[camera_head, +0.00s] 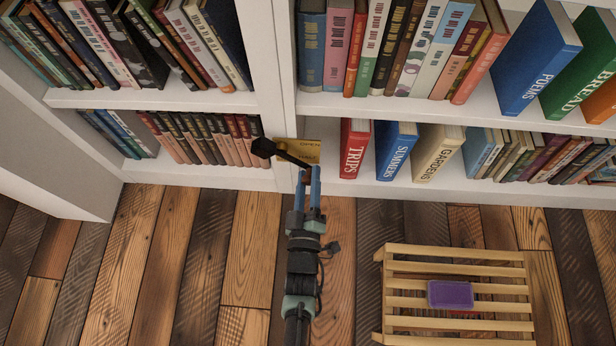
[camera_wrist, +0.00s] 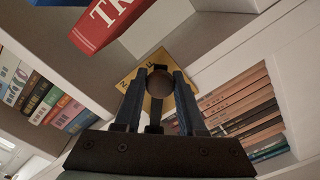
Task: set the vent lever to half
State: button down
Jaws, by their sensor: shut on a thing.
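The vent lever (camera_head: 288,156) is a black bar with a round dark knob at its left end in the head view. It lies slanted across a small yellow plate (camera_head: 308,150) on the white upright of the bookcase. My gripper (camera_head: 308,178) comes up from below, with its fingers at the lever's right part. In the wrist view the round knob (camera_wrist: 160,84) shows between my gripper's two fingers (camera_wrist: 160,92), in front of the yellow plate. The gripper is shut on the lever. Most of the plate's marks are hidden or too small to read.
White shelves hold rows of books on both sides of the upright. A red book titled TRIPS (camera_head: 354,148) stands close to the right of the lever. A slatted wooden rack (camera_head: 455,255) with a purple block (camera_head: 450,294) sits on the plank floor at the right.

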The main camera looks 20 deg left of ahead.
jog(key=c, duration=0.5)
grip_release()
jog(key=p+v, duration=0.4)
jog(key=v, duration=0.9)
jog(key=shift+p, duration=0.35)
